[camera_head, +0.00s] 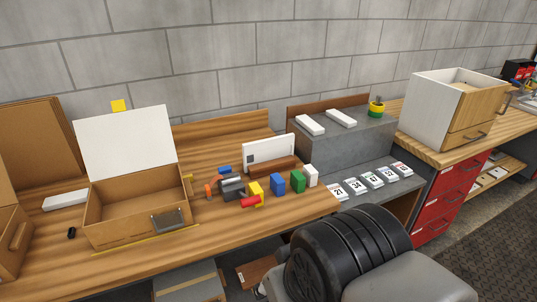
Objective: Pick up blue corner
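Two blue pieces show on the wooden bench (250,228). One is an upright blue block (277,183) between a yellow piece (256,193) and a green block (298,181). The other is a smaller blue piece (223,170) farther back on the left, behind a grey and black object (232,187) that partly hides it. Both are too small here to tell which one is a corner shape. My gripper is not clearly in view.
An open cardboard box (125,210) with a raised white lid stands on the left. A grey stepped shelf (345,150) with numbered cards stands right of the blocks. Red, orange and white pieces crowd around them. Black ribbed round shapes (345,255) fill the front right.

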